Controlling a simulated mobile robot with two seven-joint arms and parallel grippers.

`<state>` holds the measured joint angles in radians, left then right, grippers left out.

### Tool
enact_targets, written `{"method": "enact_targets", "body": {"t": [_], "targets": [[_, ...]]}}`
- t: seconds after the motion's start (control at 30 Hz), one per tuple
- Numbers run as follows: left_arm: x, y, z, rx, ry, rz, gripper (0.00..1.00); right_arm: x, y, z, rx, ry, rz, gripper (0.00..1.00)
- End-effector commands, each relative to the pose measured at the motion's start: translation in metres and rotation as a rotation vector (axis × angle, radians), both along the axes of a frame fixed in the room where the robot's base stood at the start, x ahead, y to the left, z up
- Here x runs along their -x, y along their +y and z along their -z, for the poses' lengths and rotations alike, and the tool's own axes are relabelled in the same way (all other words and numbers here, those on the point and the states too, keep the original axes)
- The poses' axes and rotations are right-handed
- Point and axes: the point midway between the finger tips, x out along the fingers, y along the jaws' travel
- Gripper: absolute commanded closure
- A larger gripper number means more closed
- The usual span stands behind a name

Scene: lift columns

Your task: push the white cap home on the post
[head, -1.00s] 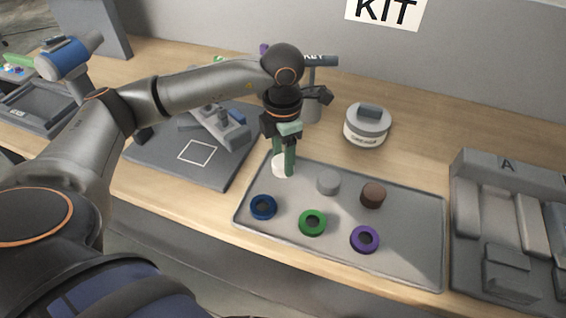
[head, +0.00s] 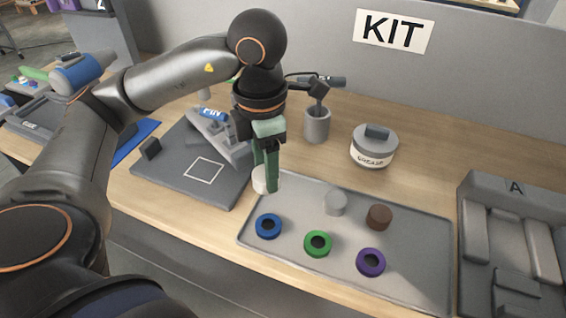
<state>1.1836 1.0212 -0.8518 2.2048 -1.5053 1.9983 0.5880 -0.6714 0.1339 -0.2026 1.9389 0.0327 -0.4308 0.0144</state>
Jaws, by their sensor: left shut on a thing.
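The white cap (head: 259,181) is a short round piece at the back left corner of the tray. My left gripper (head: 271,186), with green fingers pointing down, is shut on it, and the fingers hide part of the cap. The cap appears raised, but its height above the tray is hard to judge. A grey fixture (head: 229,142) with small upright parts stands on a dark grey board to the left of my gripper. I cannot tell which part is the post, as my arm and gripper cover some of this area. My right gripper is not in view.
The grey tray (head: 420,265) holds a blue ring (head: 268,226), a green ring (head: 318,243), a purple ring (head: 371,262), a grey cap (head: 335,203) and a brown cap (head: 379,216). A grey cup (head: 317,125) and a lidded jar (head: 374,147) stand behind. The board's (head: 180,182) front is clear.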

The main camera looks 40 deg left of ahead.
Motion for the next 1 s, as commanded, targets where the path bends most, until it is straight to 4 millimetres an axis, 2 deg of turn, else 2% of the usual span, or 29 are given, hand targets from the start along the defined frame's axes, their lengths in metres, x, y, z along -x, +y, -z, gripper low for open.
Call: {"method": "enact_targets", "body": {"t": [0.1,0.33,0.6,1.0], "targets": [[0.025,-0.002,-0.013,0.000,-0.007,0.001,0.97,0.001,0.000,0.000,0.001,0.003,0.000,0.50],[0.052,-0.005,-0.026,0.001,-0.004,0.000,0.97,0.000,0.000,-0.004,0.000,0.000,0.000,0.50],[0.057,-0.005,-0.044,0.002,-0.001,-0.002,0.97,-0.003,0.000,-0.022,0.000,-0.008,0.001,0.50],[0.056,-0.005,-0.044,0.002,-0.001,-0.003,0.97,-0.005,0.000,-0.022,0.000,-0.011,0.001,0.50]]}}
